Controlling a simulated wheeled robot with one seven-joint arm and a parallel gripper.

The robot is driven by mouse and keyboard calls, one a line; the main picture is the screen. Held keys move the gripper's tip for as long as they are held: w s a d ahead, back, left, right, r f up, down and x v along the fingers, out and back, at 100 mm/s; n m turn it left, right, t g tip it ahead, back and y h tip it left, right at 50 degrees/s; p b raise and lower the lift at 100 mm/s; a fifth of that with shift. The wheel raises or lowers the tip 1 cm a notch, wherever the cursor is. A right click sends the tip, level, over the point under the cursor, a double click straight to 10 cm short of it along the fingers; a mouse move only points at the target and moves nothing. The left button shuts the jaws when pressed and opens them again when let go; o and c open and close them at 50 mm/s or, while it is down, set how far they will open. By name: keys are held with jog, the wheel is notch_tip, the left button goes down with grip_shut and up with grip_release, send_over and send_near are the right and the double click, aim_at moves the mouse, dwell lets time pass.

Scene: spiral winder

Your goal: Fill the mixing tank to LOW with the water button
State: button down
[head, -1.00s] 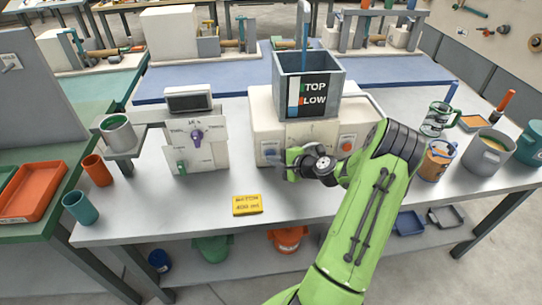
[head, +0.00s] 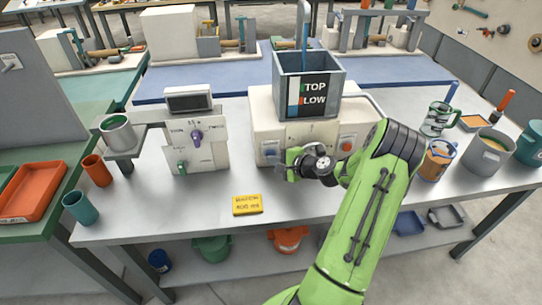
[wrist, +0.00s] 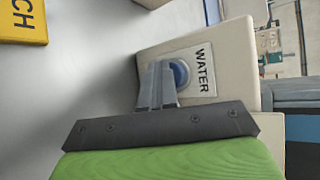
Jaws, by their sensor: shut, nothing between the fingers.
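The mixing tank (head: 284,88) is a grey open box on the cream machine (head: 370,107). Its front has a dark panel marked TOP and LOW, with a narrow white and blue strip (head: 293,98) at the panel's left and red marks beside the words. The strip's exact level is too small to read. The round blue water button (wrist: 181,72) sits on a plate labelled WATER in the wrist view. My gripper (wrist: 168,72) is shut and empty, its fingertips at the button and partly covering it. Whether they press it, I cannot tell. My gripper (head: 274,161) also shows before the machine in the head view.
An orange button (head: 347,145) is on the machine's right front. A yellow batch sign (head: 247,205) lies on the bench before it. A cream control box (head: 213,155) with knobs stands left. Mugs and pots stand right. The bench front is mostly clear.

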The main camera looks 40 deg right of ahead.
jog(key=shift+s, duration=0.1)
jog(key=shift+s+a, duration=0.45)
jog(key=shift+s, duration=0.15)
jog(key=shift+s+a+b, duration=0.4)
jog(key=shift+s+a, duration=0.35)
jog(key=shift+s, duration=0.3)
jog(key=shift+s+a+b, duration=0.35)
jog(key=shift+s+a, duration=0.35)
jog(key=shift+s, duration=0.3)
